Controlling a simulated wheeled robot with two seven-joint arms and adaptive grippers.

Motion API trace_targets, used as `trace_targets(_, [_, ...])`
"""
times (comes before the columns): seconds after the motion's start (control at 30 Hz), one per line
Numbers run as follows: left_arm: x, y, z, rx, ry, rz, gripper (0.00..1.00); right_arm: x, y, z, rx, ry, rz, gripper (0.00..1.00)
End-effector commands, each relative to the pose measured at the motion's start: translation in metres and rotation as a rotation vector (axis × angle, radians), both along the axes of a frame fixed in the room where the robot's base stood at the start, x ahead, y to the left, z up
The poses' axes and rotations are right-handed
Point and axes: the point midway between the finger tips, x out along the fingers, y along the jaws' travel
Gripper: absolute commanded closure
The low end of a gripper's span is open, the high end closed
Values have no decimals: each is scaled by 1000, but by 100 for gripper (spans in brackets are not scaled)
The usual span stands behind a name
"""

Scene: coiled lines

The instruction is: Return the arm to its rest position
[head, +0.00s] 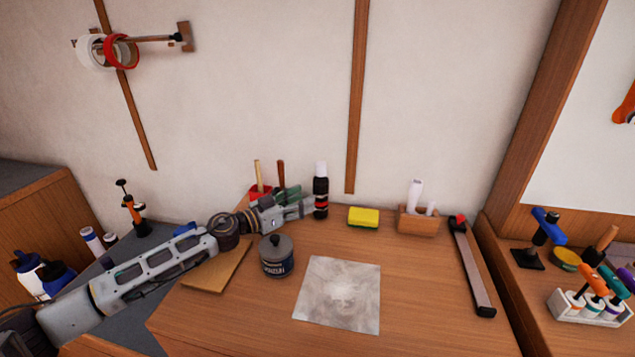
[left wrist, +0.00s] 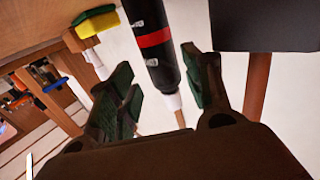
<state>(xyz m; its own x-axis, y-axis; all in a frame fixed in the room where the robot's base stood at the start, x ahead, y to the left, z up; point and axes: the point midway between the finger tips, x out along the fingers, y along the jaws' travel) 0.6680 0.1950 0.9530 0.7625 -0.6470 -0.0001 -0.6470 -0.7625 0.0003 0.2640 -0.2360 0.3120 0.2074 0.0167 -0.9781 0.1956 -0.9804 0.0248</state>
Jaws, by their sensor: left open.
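My left arm reaches in from the left over the table. Its gripper (head: 297,206) is open, at the back of the table, just left of a black bottle with a white top and red band (head: 321,192). In the left wrist view the two green-padded fingers (left wrist: 162,92) stand apart, with the bottle (left wrist: 150,42) showing in the gap between them. No object is gripped. I cannot tell exactly how far the fingertips are from the bottle. My right gripper is not in view.
A dark lidded jar (head: 277,258) stands in front of the gripper, near a wooden board (head: 212,277) under the arm. Handled tools (head: 260,180) stand behind. A yellow sponge (head: 363,217), wooden holder (head: 418,222) and grey sheet (head: 340,293) lie right. The table's front right is clear.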

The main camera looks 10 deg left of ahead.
Motion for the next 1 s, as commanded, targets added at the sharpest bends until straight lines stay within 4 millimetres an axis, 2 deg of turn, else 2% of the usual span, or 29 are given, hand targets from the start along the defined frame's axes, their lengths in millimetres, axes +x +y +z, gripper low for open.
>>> trace_targets(0.43, [0, 0, 25, 0, 0, 0, 50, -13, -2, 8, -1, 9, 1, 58])
trace_targets(1.0, [0, 0, 80, 0, 0, 0, 50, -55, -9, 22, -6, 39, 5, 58])
